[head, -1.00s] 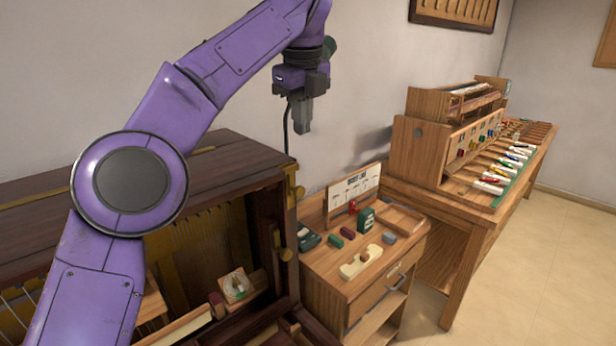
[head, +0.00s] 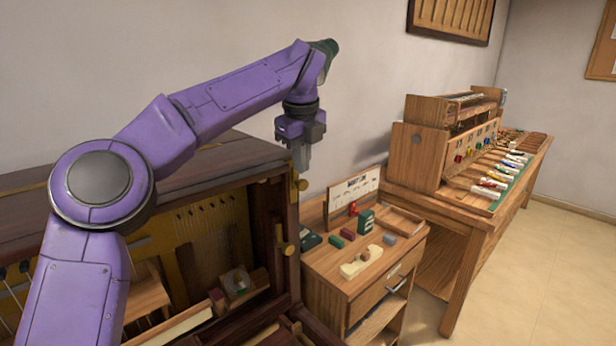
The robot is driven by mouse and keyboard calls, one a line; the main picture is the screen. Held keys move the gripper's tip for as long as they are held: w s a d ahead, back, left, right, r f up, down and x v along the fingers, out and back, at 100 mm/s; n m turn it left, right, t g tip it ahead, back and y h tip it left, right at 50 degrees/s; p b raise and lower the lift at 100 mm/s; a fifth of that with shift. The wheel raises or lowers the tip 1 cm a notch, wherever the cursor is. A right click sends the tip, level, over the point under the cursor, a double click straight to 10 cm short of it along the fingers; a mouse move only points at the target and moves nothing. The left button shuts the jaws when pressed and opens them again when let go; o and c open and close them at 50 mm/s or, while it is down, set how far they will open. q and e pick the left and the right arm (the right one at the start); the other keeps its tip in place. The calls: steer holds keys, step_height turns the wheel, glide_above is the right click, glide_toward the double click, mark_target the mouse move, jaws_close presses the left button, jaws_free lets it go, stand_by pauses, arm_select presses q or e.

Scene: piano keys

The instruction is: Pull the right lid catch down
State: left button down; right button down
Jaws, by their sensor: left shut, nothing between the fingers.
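The dark wooden piano case (head: 262,157) stands at the left with its front open. At its upper right corner is a small brass fitting (head: 300,185), which looks like the right lid catch. My left gripper (head: 302,170) points down, shut and empty, just above the upper brass fitting in the picture. I cannot tell whether its tips touch the fitting. My right gripper is not in view.
A small wooden cabinet (head: 385,275) with a card, blocks and a green item stands right of the piano. A long workbench (head: 480,222) with a key rack runs along the wall behind it. The floor (head: 530,270) at the right is clear.

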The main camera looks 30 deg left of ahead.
mark_target(301, 183)
arm_select(q)
steer(key=shift+w+a+f, duration=0.1)
steer(key=shift+a+f, duration=0.15)
steer(key=shift+f, duration=0.35)
steer(key=shift+w+a+f, duration=0.1)
steer(key=shift+a+f, duration=0.1)
steer(key=shift+f, duration=0.35)
steer(key=shift+w+d+f, duration=0.25)
steer(key=shift+w+f, duration=0.05)
steer(key=shift+w, duration=0.05)
steer(key=shift+a, duration=0.15)
steer(key=shift+s, duration=0.1)
steer(key=shift+f+b, duration=0.4)
steer(key=shift+b, duration=0.05)
steer(key=shift+s+b+x, duration=0.25)
steer(key=shift+b+x, duration=0.9)
steer(key=shift+s+d, duration=0.1)
steer(key=shift+d, duration=0.15)
